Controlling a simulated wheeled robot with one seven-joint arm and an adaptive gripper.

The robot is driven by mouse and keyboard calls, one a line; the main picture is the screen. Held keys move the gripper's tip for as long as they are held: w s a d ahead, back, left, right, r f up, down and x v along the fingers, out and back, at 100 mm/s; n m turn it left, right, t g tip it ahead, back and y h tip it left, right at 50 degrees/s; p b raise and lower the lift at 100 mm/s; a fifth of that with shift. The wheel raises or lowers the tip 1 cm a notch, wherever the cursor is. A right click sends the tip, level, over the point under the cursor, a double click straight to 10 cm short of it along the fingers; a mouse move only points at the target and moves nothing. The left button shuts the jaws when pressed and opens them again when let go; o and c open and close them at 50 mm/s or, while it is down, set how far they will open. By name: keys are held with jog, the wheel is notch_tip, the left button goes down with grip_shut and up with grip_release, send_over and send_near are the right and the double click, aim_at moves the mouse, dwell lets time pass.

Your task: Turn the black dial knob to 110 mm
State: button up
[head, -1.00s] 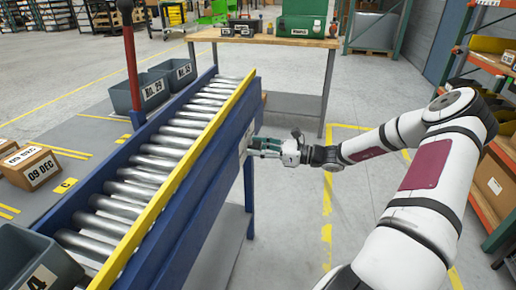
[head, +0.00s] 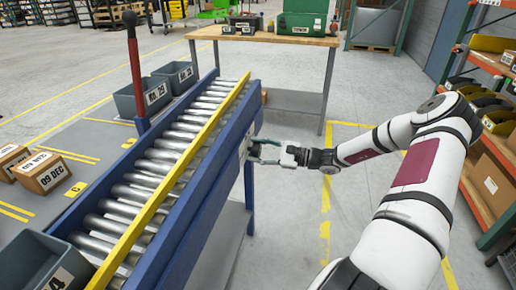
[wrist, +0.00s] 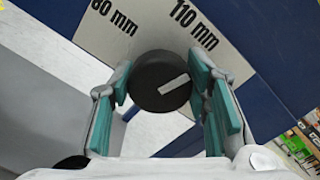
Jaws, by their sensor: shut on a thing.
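The black dial knob (wrist: 160,82) sits on a pale plate (wrist: 137,30) fixed to the blue side of the conveyor. Its white mark runs from near its middle to the right and slightly up in the wrist view, below the "110 mm" label (wrist: 195,25). Another label, partly cut off, ends in "0 mm" (wrist: 115,15) at the upper left. My gripper (wrist: 160,70) has its teal fingers on either side of the knob, shut on it. In the head view my gripper (head: 264,151) reaches the conveyor's right side; the knob cannot be made out there.
The roller conveyor (head: 165,165) with its yellow rail stands left of my arm. A wooden workbench (head: 270,37) is behind it. Shelving with bins (head: 490,110) stands at the right. The floor between the conveyor and shelving is open.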

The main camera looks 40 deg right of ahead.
jog(key=shift+a+n+p, duration=0.1)
jog(key=shift+n+p, duration=0.25)
jog(key=shift+n, duration=1.25)
jog(key=o, duration=1.2)
jog(key=shift+c, duration=0.2)
jog(key=v, duration=1.2)
jog(key=shift+f, duration=0.1)
